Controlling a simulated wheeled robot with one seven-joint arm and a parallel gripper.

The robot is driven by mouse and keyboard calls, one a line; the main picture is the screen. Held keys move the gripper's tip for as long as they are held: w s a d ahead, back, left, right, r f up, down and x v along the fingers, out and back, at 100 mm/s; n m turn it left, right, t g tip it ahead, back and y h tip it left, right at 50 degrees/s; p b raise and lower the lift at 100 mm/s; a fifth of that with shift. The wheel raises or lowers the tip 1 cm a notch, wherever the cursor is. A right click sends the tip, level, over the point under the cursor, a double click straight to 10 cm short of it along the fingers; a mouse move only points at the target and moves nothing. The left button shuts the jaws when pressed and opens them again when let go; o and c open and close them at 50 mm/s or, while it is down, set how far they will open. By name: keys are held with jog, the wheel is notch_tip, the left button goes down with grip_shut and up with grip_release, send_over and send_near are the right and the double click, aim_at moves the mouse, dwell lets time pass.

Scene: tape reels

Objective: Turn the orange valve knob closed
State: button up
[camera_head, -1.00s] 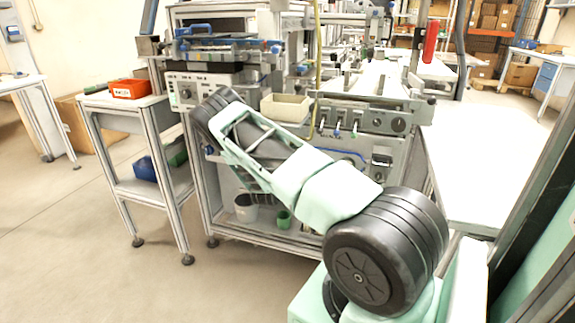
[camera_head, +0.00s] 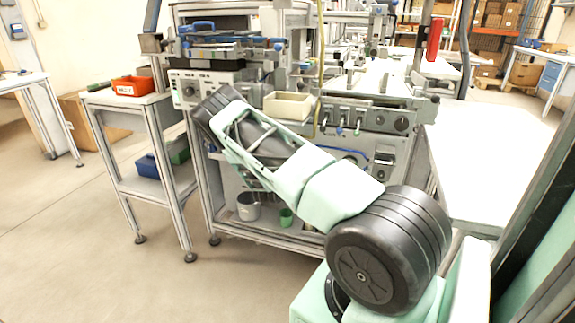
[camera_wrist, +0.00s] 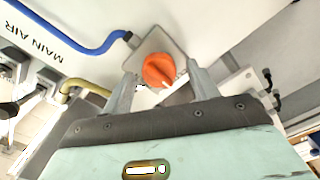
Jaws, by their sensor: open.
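The orange valve knob (camera_wrist: 158,70) shows in the wrist view, just above centre, on a pale square plate (camera_wrist: 172,44) fixed to a white panel. My gripper (camera_wrist: 160,80) is open, with one finger on each side of the knob as seen from the wrist. I cannot tell whether the fingertips touch it or how far in front of it they are. A blue hose (camera_wrist: 85,46) runs to a fitting at the plate's left. In the head view, my arm reaches toward the machine and hides the gripper and the knob.
"MAIN AIR" lettering (camera_wrist: 35,32) and a brass-coloured pipe (camera_wrist: 80,87) lie left of the knob. Dark fittings (camera_wrist: 270,90) stick out at the right. In the head view, a side cart with a red bin (camera_head: 134,87) stands left of the machine; the floor (camera_head: 70,230) there is clear.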

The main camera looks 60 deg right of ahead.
jog(key=v, duration=1.7)
jog(key=shift+a, duration=0.2)
